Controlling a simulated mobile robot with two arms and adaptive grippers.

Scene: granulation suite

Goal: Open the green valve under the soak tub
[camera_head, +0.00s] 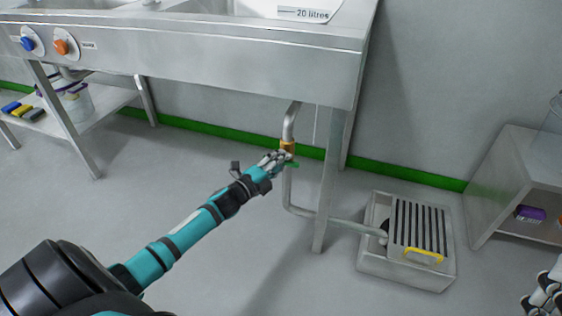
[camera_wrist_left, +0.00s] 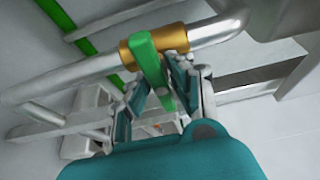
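The valve is a brass body (camera_head: 288,146) on the grey drain pipe under the tub, with a green lever (camera_head: 294,165) on it. In the left wrist view the green lever (camera_wrist_left: 146,52) lies across the brass body (camera_wrist_left: 172,38), at a steep angle to the pipe. My left gripper (camera_head: 283,157) is at the valve and hides part of it. In the left wrist view its two fingers (camera_wrist_left: 158,80) converge on both sides of the lever and appear shut on it. My right gripper (camera_head: 544,296) is partly in view at the lower right edge; its opening is unclear.
The steel soak tub (camera_head: 230,62) stands above, with a leg (camera_head: 329,190) just right of the valve. The pipe (camera_head: 340,221) runs to a floor drain box (camera_head: 405,277) with a slatted grate and yellow handle. A shelf unit (camera_head: 505,185) stands at right.

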